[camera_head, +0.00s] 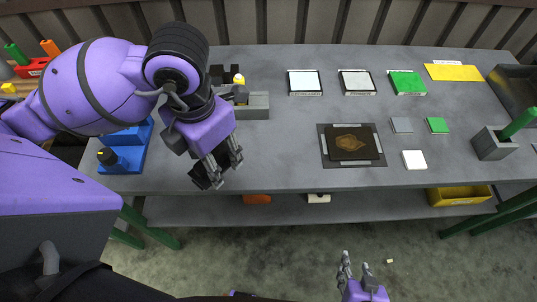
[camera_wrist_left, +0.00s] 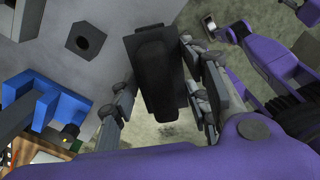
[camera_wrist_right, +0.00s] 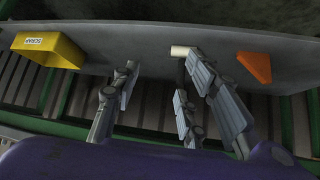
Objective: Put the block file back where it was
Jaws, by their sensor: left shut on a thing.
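My left gripper (camera_head: 222,172) is over the front left of the grey table. It is shut on a black block (camera_wrist_left: 155,65), which looks like the block file. The block lies between the fingers in the left wrist view. In the head view the gripper and arm largely hide it. A blue holder (camera_head: 130,150) stands on the table left of the gripper; it also shows in the left wrist view (camera_wrist_left: 45,100). My right gripper (camera_head: 356,268) is open and empty, in front of the table; its parted fingers show in the right wrist view (camera_wrist_right: 160,80).
A grey block fixture (camera_head: 257,107) stands behind my left gripper. A dark mat (camera_head: 375,175) with a brown piece lies at centre right. Coloured plates line the back. A yellow scrap bin (camera_head: 460,196) is on the lower shelf. The table front between gripper and mat is clear.

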